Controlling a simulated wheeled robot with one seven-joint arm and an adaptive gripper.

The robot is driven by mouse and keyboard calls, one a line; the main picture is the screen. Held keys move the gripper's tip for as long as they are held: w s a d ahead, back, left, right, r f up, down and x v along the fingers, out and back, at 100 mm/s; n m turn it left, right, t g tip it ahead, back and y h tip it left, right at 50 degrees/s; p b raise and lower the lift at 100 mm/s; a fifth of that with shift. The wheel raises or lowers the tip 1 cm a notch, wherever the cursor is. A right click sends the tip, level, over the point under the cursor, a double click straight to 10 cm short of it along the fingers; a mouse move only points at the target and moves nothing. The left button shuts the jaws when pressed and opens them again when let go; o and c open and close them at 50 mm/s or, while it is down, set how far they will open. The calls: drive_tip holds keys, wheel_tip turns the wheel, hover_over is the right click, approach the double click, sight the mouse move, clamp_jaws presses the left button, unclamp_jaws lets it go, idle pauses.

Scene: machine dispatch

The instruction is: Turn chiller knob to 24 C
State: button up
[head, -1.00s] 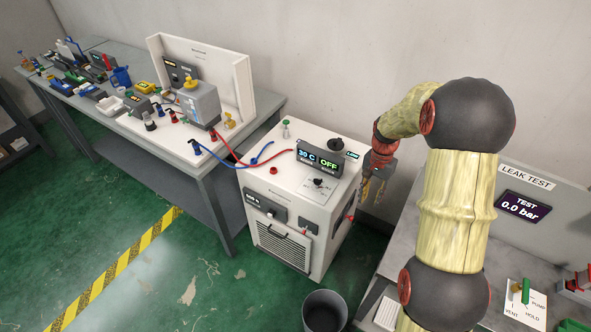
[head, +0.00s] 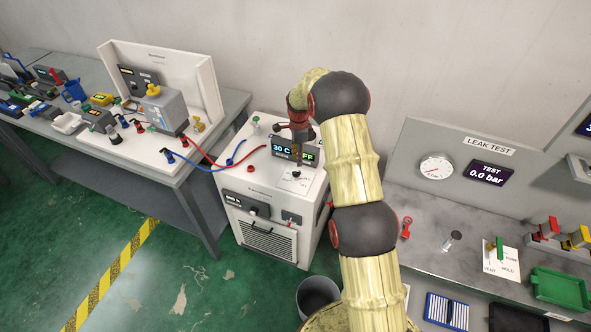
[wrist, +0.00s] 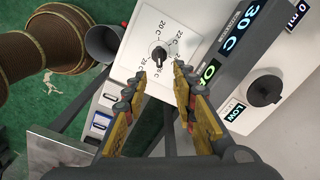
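The chiller (head: 250,205) is a white cabinet beside the bench; its display (head: 282,150) reads 30 C and is partly covered by my gripper. In the wrist view, the small dark chiller knob (wrist: 158,54) sits on a white dial plate (wrist: 146,28) with temperature marks around it, including 20 C, 22 C, 26 C and 28 C. I cannot tell exactly where the knob points. My gripper (wrist: 165,68) is open, its yellow fingers apart on either side of the knob's near side. I see no clear contact. The display (wrist: 229,36) also shows in the wrist view.
A black round cap (wrist: 263,91) stands on the chiller top near a LOW label. Red and blue hoses (head: 212,164) run from the chiller to the left bench. A grey bin (head: 317,294) stands on the floor. The leak test bench (head: 430,235) is to the right.

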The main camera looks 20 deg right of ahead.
sight(298, 172)
wheel_tip(298, 172, down, 8)
drive_tip(key=shift+r, duration=0.15)
idle(0.3)
clamp_jaws()
idle(0.5)
